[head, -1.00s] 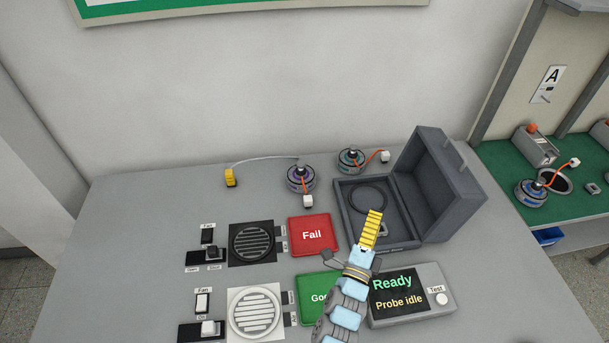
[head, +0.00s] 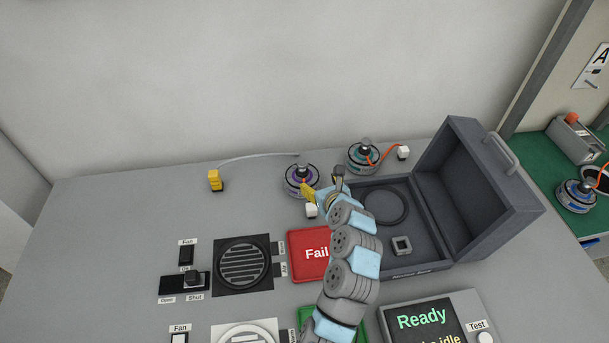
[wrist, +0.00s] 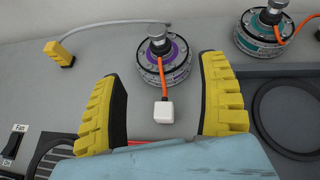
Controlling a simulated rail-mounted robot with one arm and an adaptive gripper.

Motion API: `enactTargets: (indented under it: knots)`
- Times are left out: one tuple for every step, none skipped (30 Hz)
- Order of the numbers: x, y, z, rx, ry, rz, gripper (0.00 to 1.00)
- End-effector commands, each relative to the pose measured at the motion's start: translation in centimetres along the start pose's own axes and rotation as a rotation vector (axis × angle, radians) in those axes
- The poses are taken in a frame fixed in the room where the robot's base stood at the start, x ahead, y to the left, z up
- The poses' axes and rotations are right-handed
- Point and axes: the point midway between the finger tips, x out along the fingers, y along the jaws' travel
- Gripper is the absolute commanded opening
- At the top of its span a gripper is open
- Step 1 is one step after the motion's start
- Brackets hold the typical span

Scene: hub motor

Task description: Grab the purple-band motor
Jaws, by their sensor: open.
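My gripper (head: 322,190) is open and empty, just right of and in front of the motor in the head view. In the wrist view my gripper (wrist: 165,95) has the white plug (wrist: 164,112) showing between its fingers. I cannot tell its exact height.
A teal-band motor (head: 364,156) stands close by on the right. An open grey case (head: 420,262) with a raised lid is right of my arm. A yellow connector (head: 215,180) with a pale cable is left. The red Fail pad (head: 307,248) lies in front.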

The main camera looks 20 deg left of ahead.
Motion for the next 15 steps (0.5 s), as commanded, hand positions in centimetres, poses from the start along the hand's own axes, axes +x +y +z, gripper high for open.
enactTargets:
  knots:
    - [0.2,0.4,-0.2,0.019,0.009,0.020,0.75]
    - [0.2,0.6,-0.3,0.030,0.015,0.029,0.75]
    - [0.2,0.8,-0.3,0.040,0.020,0.038,0.75]
    - [0.3,0.9,-0.3,0.045,0.023,0.042,0.75]
    - [0.4,1.0,-0.3,0.048,0.025,0.045,0.75]
    - [0.6,1.1,-0.3,0.051,0.027,0.048,0.75]
    - [0.8,1.1,-0.3,0.051,0.029,0.049,0.75]
    - [1.1,1.2,-0.4,0.051,0.030,0.050,0.75]
    - [1.6,1.2,-0.5,0.051,0.031,0.050,0.75]
    - [1.9,1.2,-0.5,0.051,0.032,0.049,0.75]
    - [2.2,1.2,-0.5,0.050,0.031,0.048,0.75]
    - [2.7,1.2,-0.5,0.050,0.029,0.047,0.75]
    - [3.0,1.2,-0.5,0.050,0.028,0.047,0.75]
    - [3.4,1.2,-0.5,0.050,0.028,0.048,0.75]
    - [3.9,1.3,-0.5,0.050,0.030,0.049,0.75]
